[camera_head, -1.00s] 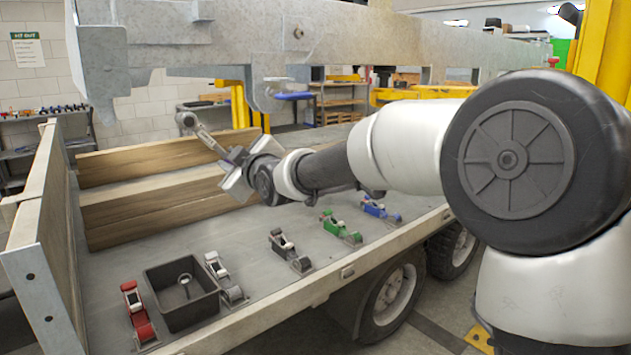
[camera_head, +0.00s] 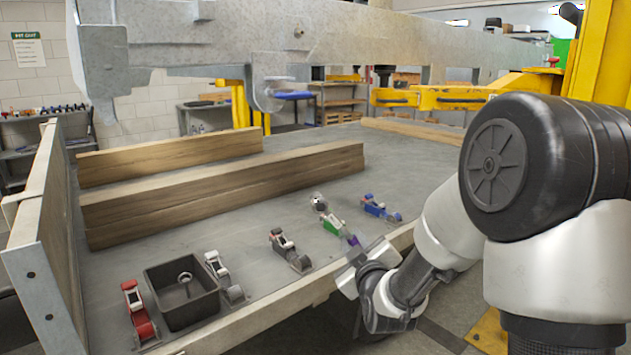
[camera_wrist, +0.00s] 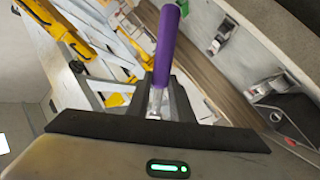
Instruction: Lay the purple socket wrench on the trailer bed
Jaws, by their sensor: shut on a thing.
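My gripper (camera_head: 357,262) is shut on the purple socket wrench (camera_head: 351,240) and holds it beside the near edge of the trailer bed (camera_head: 385,170).
Along the near edge are a red ratchet (camera_head: 138,312), a black bin (camera_head: 205,307), a white ratchet (camera_head: 224,277), a grey ratchet (camera_head: 290,250), the green ratchet (camera_head: 331,225) and a blue ratchet (camera_head: 381,208). Wooden beams (camera_head: 225,190) lie behind. A steel beam (camera_head: 240,40) hangs overhead.

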